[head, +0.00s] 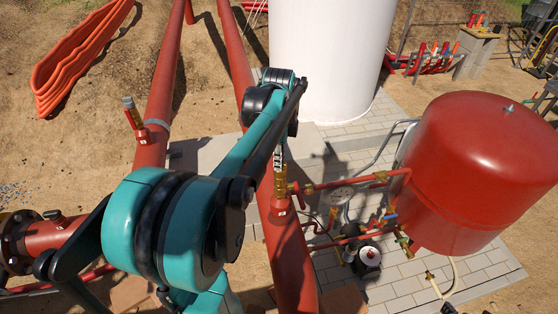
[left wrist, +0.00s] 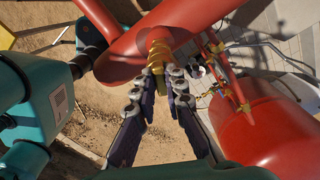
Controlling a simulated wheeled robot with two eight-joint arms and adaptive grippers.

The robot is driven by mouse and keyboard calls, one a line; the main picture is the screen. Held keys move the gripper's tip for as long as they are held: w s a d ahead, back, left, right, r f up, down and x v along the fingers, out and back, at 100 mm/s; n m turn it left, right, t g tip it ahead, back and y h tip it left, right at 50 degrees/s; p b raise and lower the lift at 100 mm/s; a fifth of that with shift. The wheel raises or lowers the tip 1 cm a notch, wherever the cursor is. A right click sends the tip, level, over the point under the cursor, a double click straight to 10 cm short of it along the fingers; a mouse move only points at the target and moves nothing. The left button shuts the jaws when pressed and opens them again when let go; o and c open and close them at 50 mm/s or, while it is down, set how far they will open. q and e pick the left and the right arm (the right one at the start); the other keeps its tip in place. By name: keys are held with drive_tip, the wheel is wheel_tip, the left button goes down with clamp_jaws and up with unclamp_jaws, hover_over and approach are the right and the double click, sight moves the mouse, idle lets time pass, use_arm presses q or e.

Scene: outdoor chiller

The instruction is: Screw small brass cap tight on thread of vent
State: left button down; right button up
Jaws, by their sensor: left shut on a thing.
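The brass vent (head: 280,184) stands up from the right-hand red pipe in the head view. My left gripper (head: 279,152) is at its top end, with the fingers pointing down along it. In the left wrist view, the fingertips of my left gripper (left wrist: 164,76) are shut around the end of the brass vent (left wrist: 158,48). The small brass cap is mostly hidden between the fingertips, and I cannot make out its edge or the thread under it. My right gripper is in neither view.
Another vent (head: 133,112) rises from the left red pipe (head: 151,150). A white tank (head: 325,60) stands behind. Orange troughs (head: 75,60) lie far left.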

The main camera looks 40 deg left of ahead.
use_arm(q)
drive_tip(key=m, duration=0.5)
drive_tip(key=shift+d+f+m, duration=0.1)
drive_tip(key=shift+f+m, duration=0.15)
drive_tip(key=shift+m, duration=0.15)
drive_tip(key=m, duration=0.4)
drive_tip(key=c, duration=1.5)
unclamp_jaws()
drive_tip(key=shift+o, duration=0.4)
drive_tip(key=shift+w+r, duration=0.1)
